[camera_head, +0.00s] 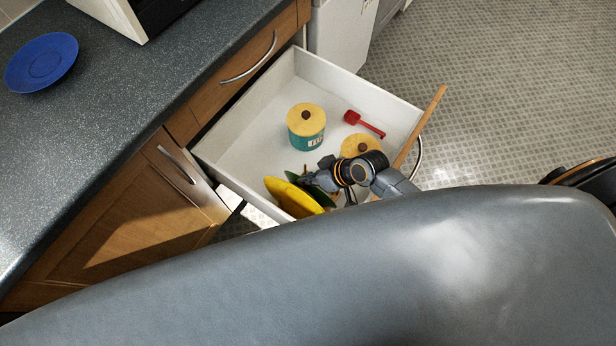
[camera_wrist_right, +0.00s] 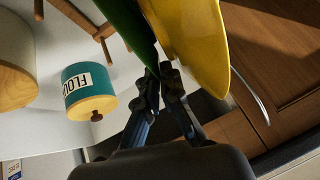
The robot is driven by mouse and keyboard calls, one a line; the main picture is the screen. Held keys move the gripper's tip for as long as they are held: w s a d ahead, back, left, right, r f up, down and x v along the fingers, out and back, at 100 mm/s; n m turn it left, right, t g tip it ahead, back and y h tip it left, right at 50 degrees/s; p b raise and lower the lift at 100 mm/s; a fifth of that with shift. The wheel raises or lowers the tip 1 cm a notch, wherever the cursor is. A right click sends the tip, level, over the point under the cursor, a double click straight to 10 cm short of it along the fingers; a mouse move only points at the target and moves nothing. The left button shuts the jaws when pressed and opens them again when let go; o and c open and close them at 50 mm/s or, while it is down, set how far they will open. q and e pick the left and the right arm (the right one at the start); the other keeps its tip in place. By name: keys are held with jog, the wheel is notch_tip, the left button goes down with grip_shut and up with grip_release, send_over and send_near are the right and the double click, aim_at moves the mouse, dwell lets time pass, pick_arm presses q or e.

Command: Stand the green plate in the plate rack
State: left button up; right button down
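The green plate (camera_head: 322,198) stands on edge in the open drawer beside a yellow plate (camera_head: 293,197). The green plate also shows in the right wrist view (camera_wrist_right: 128,32), steeply tilted, with the yellow plate (camera_wrist_right: 205,45) close on its right. My right gripper (camera_head: 313,179) is at the green plate; in the right wrist view its fingertips (camera_wrist_right: 160,72) are nearly together at the plate's rim and appear to pinch it. Part of the wooden plate rack (camera_wrist_right: 88,20) shows in the right wrist view; in the head view it is mostly hidden. My left gripper is out of view.
The white drawer (camera_head: 247,107) also holds a teal flour canister (camera_head: 307,127), another yellow-lidded canister (camera_head: 355,145) partly behind my right arm, and a red scoop (camera_head: 362,123). A blue plate (camera_head: 42,62) lies on the dark countertop (camera_head: 130,85). The drawer's back left is clear.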

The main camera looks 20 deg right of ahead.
jog(key=c, duration=1.4)
grip_release()
jog(key=shift+c, duration=0.2)
jog(key=v, duration=1.2)
jog(key=shift+a+r, duration=0.1)
jog(key=shift+r, duration=0.05)
